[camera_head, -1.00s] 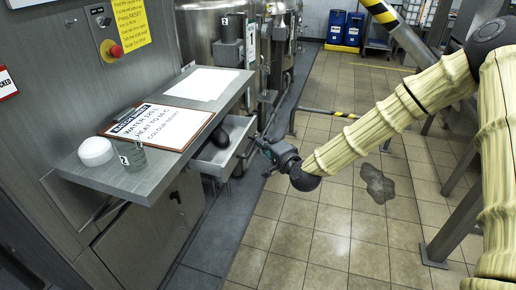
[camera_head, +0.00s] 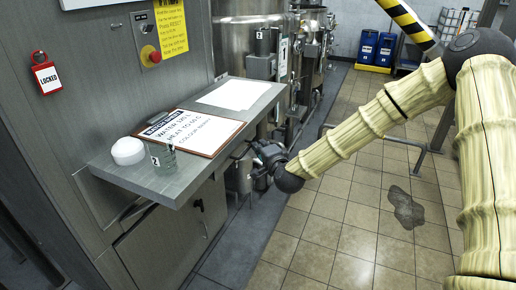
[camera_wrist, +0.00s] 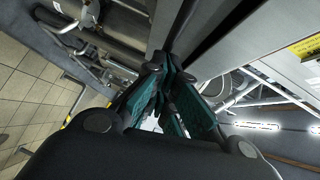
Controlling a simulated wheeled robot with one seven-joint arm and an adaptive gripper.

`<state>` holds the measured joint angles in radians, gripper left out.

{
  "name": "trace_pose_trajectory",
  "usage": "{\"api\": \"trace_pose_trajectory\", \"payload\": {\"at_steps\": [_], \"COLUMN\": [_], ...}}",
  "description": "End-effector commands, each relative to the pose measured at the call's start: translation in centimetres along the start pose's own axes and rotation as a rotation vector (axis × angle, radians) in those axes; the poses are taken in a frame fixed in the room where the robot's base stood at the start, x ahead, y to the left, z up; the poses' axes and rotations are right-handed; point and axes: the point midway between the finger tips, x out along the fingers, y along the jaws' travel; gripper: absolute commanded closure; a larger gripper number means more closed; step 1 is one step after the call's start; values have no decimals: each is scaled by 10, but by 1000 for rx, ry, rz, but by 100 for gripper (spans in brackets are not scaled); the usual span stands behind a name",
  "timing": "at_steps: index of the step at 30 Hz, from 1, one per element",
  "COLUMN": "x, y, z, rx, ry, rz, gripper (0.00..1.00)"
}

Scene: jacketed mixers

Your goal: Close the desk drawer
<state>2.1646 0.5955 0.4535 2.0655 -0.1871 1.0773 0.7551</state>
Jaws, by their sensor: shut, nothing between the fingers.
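The grey metal desk (camera_head: 165,185) juts from the wall panel on the left in the head view. No drawer tray sticks out from under its edge now, so the drawer looks pushed in; its front is hidden by the desktop edge and my gripper. My gripper (camera_head: 254,148) is at the desk's right edge, just below the top. In the wrist view my gripper (camera_wrist: 158,72) has its teal fingers together with nothing between them, close to grey metal surfaces. I cannot tell whether the fingertips touch the drawer front.
On the desk are a clipboard sign (camera_head: 192,132), a white sheet (camera_head: 232,95), a white round lid (camera_head: 127,151) and a glass beaker (camera_head: 161,157). Steel mixers (camera_head: 245,40) stand behind.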

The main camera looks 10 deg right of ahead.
Motion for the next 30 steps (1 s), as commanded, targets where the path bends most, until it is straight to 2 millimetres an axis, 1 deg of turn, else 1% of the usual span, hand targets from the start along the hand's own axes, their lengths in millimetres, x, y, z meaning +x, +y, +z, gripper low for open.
{"api": "trace_pose_trajectory", "payload": {"at_steps": [1, 10, 14, 17, 20, 21, 27, 30], "x": [1, 1, -4, -12, -22, -31, -67, -84], "y": [-3, -4, -5, -4, -4, -2, -3, -3], "z": [1, 2, -5, -15, -24, -22, -17, -17], "rx": [0, -1, 0, 1, 2, 2, 1, 1], "ry": [-2, -5, -7, -7, -10, -12, -18, -19], "rz": [-4, -7, -6, -5, -6, -4, -6, -5], "gripper": [100, 100, 100, 100, 100, 100, 100, 100]}}
